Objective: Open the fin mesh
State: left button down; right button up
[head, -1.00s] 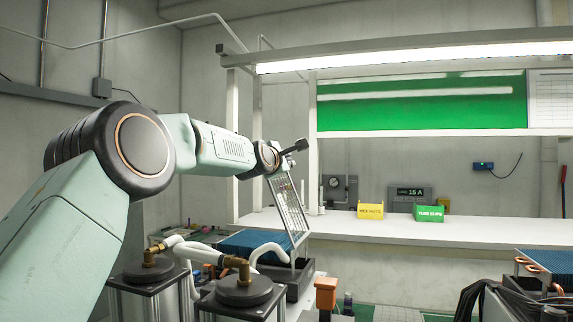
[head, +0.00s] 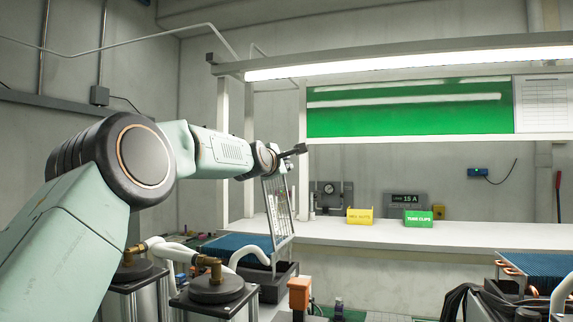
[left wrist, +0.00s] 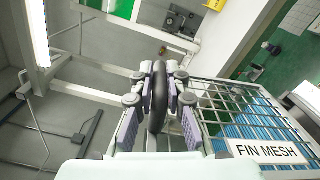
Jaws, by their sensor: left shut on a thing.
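The fin mesh (head: 279,208) is a pale metal grid panel in a frame. In the head view it stands steeply raised, its lower end at the blue finned block (head: 240,243). In the left wrist view the mesh (left wrist: 213,103) spreads to the right, with a white "FIN MESH" label (left wrist: 266,151). My left gripper (head: 283,156) is at the mesh's upper end. In the left wrist view my left gripper (left wrist: 158,75) is shut on a thick black handle (left wrist: 158,105) beside the mesh frame. My right gripper is not in view.
Black round caps with brass fittings (head: 216,290) and white hoses stand in front of the block. Another finned block (head: 540,268) and black cables are at the right.

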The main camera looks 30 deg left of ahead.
pick_arm(q)
jog(key=shift+w+d+f, duration=0.15)
jog(key=shift+d+f, duration=0.05)
jog(key=shift+f, duration=0.4)
jog(key=shift+a, duration=0.1)
jog(key=c, duration=1.8)
grip_release()
jog(key=shift+a, duration=0.1)
jog(key=o, duration=0.3)
jog(key=shift+s+a+r, duration=0.1)
jog(key=shift+s, duration=0.15)
jog(key=shift+o, duration=0.8)
jog(key=shift+r, duration=0.1)
jog(key=shift+w, duration=0.2)
jog(key=shift+r, duration=0.1)
